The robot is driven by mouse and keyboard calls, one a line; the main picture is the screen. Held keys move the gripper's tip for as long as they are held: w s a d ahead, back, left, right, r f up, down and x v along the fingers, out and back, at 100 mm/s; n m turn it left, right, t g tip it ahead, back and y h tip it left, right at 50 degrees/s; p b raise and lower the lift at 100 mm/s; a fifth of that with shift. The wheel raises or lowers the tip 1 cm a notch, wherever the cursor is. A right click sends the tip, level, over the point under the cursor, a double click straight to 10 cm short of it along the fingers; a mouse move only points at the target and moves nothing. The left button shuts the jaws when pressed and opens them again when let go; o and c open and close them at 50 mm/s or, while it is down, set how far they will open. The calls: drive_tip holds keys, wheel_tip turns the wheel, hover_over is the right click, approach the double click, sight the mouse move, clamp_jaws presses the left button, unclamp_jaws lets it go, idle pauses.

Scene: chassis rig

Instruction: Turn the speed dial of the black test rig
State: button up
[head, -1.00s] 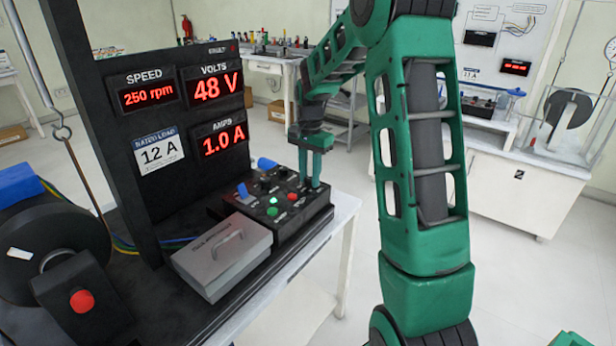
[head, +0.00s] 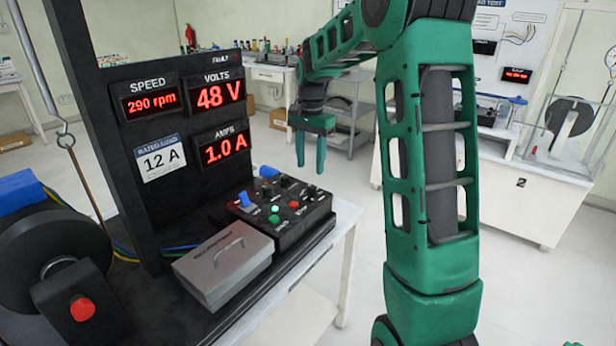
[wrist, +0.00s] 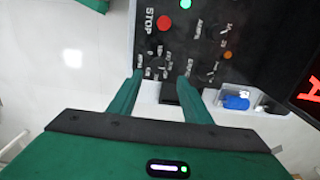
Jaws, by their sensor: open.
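I cannot tell which knob is the speed dial. The speed display (head: 150,103) reads 290 rpm. My gripper (head: 310,168) is open, pointing down, above the back right of the box and apart from it. In the wrist view, its two fingers (wrist: 160,76) show below the box panel (wrist: 190,45), with knobs beyond and between the tips and nothing held.
A grey lidded case (head: 222,265) stands in front of the box. The volts display (head: 217,95) reads 48 V and the amps display (head: 221,149) 1.0 A. A motor with a red button (head: 82,308) is at left. Floor is clear right of the bench.

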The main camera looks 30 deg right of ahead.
wheel_tip(320, 180, up, 3)
drive_tip(key=shift+r, duration=0.1)
idle(0.6)
drive_tip(key=s+a+f+n, duration=0.1)
drive_tip(key=s+n, duration=0.1)
drive_tip(key=s, duration=1)
drive_tip(key=s+a+f+n, duration=0.2)
drive_tip(key=s+n, duration=0.1)
drive_tip(key=s, duration=0.9)
drive_tip(key=s+a+f+n, duration=0.1)
drive_tip(key=s+f+n, duration=0.1)
drive_tip(key=s, duration=1.1)
drive_tip(key=shift+a+f+n, duration=0.15)
drive_tip(key=shift+a+n, duration=0.1)
drive_tip(key=shift+n, duration=0.05)
drive_tip(key=shift+w, duration=0.1)
